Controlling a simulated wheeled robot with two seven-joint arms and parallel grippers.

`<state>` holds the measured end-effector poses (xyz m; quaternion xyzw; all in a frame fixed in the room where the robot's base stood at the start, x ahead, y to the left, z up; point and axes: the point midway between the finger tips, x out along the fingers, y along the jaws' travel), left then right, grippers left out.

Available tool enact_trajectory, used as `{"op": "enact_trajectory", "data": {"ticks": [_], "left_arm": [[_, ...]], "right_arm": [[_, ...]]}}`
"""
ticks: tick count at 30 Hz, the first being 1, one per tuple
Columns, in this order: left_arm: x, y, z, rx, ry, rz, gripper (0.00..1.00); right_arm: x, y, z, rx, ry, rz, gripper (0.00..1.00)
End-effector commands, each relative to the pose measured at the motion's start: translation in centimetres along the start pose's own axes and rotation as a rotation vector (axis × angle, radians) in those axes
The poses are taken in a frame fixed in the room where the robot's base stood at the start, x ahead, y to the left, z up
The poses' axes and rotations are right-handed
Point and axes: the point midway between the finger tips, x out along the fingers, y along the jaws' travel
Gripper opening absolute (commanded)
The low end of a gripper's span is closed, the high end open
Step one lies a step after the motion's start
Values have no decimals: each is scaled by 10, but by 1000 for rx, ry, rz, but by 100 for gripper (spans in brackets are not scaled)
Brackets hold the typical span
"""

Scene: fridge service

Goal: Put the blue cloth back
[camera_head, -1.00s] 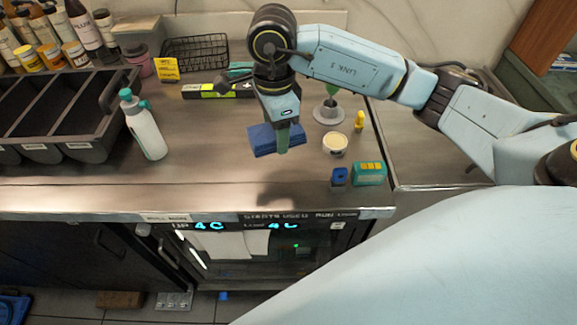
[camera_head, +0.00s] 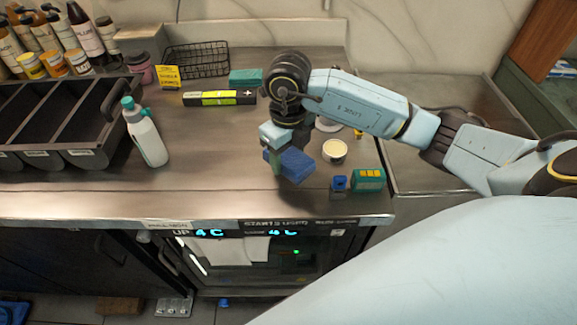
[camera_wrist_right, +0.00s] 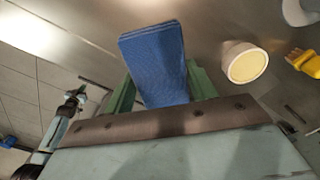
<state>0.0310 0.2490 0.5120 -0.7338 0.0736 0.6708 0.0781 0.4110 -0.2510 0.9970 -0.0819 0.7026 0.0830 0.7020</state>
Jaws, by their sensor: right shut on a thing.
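The blue cloth (camera_head: 296,166) is a folded pad above the metal counter in the head view. My right gripper (camera_head: 277,164) is shut on it at its left side. In the right wrist view the cloth (camera_wrist_right: 155,60) stands out between the green fingers of my right gripper (camera_wrist_right: 160,92). The cloth looks tilted. I cannot tell how far it is above the counter. My left gripper is not in view.
A white tub (camera_head: 334,151), a small blue item (camera_head: 340,183) and a teal box (camera_head: 368,180) stand right of the cloth. A black-green level (camera_head: 219,98) and wire basket (camera_head: 196,58) lie behind. The counter's front middle is clear.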

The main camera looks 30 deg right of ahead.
Motion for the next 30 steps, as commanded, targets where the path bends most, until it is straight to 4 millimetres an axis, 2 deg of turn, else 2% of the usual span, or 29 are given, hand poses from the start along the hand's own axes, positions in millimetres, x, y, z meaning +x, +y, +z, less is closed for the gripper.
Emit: {"op": "enact_trajectory", "data": {"ticks": [5, 11, 22, 23, 27, 30], "left_arm": [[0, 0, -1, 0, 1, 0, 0], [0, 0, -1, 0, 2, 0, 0], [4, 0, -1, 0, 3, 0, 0], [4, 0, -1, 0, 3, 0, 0], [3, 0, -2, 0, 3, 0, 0], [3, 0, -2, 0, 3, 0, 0]], "right_arm": [[14, 0, 0, 0, 2, 0, 35], [41, 0, 0, -1, 1, -1, 35], [46, 0, 0, -2, -1, -2, 35], [46, 0, 0, -2, -1, -1, 58], [45, 0, 0, -2, -1, -1, 77], [45, 0, 0, -2, -1, -1, 78]]}}
